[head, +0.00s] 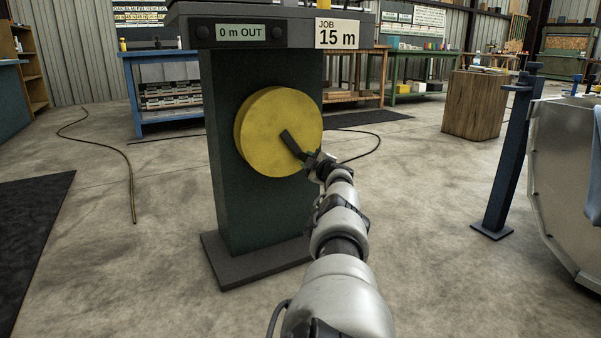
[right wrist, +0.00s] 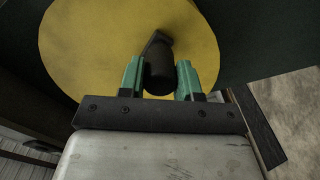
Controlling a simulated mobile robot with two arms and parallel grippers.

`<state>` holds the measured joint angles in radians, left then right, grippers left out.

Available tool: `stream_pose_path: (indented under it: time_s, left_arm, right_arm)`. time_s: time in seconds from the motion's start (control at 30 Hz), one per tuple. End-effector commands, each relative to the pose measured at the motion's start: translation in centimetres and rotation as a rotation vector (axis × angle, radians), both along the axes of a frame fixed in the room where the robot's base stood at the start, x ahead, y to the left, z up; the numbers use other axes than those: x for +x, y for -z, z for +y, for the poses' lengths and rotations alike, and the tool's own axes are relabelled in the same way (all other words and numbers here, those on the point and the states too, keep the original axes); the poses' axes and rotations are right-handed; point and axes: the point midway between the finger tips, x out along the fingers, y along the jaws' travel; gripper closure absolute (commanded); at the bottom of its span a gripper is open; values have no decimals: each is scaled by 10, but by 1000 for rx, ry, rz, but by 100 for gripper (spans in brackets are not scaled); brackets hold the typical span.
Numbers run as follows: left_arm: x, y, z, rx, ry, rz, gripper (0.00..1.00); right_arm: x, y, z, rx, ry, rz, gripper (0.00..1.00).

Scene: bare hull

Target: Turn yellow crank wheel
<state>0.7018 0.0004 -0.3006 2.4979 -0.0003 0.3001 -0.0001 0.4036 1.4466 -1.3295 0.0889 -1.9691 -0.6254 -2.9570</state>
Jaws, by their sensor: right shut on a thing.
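The yellow crank wheel (head: 268,122) is a thick disc on the front of a dark green pedestal (head: 228,205). A dark crank arm (head: 291,144) runs from near its middle toward the lower right. My right gripper (head: 309,158) is at the outer end of that arm. In the right wrist view the wheel (right wrist: 95,45) fills the upper part. There the green fingers of my right gripper (right wrist: 160,80) are shut on the black crank handle (right wrist: 159,72), one finger on each side. My left gripper is not in view.
The pedestal top carries a "0 m OUT" display (head: 240,32) and a "JOB 15 m" sign (head: 338,33). A blue post (head: 505,160) and a metal-sided piece (head: 560,190) stand at the right. A cable (head: 128,170) lies on the floor at the left.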

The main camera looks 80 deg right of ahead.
Motion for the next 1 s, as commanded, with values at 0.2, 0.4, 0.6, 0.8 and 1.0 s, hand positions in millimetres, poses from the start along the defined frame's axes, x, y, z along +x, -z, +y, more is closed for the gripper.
stream_pose_path:
  time_s: [0.2,0.4,0.6,0.8,1.0]
  left_arm:
    - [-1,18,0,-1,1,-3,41]
    - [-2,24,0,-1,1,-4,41]
    - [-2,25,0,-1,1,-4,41]
    - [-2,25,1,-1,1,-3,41]
    - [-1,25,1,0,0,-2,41]
  right_arm:
    - [-4,-6,-3,-75,-1,78,100]
    - [-5,-10,-4,-110,-3,123,100]
    - [-5,-11,-4,-121,-4,138,100]
    - [-4,-11,-4,-121,-5,141,100]
    - [-4,-10,-4,-120,-6,142,54]
